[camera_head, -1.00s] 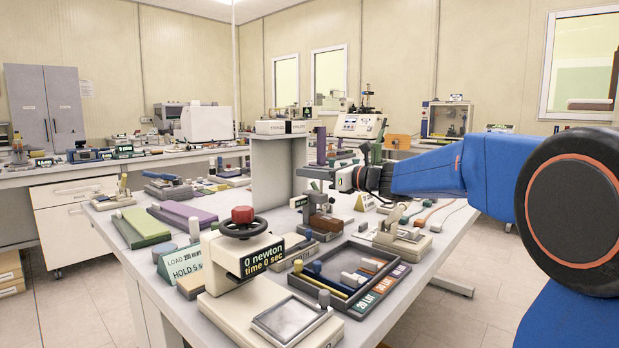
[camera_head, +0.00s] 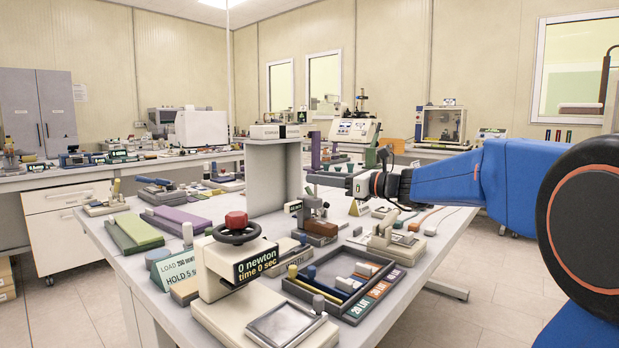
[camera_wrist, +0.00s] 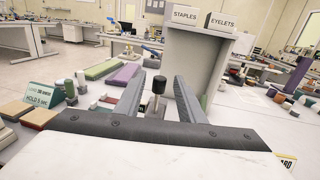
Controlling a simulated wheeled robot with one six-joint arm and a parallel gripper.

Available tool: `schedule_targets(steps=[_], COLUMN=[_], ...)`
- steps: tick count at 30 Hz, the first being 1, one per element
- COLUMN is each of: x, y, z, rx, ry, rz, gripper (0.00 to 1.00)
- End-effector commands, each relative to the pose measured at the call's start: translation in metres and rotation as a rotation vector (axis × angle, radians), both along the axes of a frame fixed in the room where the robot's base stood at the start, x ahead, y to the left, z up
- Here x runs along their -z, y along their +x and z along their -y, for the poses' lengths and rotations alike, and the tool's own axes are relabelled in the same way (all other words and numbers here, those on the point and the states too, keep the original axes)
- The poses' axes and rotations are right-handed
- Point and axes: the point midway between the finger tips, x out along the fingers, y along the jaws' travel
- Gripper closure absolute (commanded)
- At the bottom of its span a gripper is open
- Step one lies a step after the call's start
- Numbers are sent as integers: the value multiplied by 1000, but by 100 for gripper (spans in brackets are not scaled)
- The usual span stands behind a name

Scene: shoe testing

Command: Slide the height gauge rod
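My gripper (camera_head: 326,179) is over the middle of the table, level and pointing left, with its fingers apart. In the wrist view, the two dark fingers (camera_wrist: 158,98) reach forward with a gap between them. A black knob on a short upright stem (camera_wrist: 158,86) shows in that gap, untouched as far as I can see. In the head view, a small brown-based device with an upright post and a dark label (camera_head: 318,229) stands just below my gripper. It may be the height gauge, but I cannot tell for sure; its rod is not clearly made out.
A beige clamp-like device (camera_head: 397,240) is at the right. Green and purple blocks lie left.

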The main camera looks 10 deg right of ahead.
Motion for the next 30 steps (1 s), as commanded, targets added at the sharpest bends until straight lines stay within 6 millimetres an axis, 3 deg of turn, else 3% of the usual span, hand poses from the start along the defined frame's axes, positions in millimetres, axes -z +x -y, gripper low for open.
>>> schedule_targets(steps=[18, 30], x=[-1, -1], y=[-67, -81], z=[68, 80], rx=[3, 0], ry=[0, 1], rz=[1, 1], gripper=[64, 64])
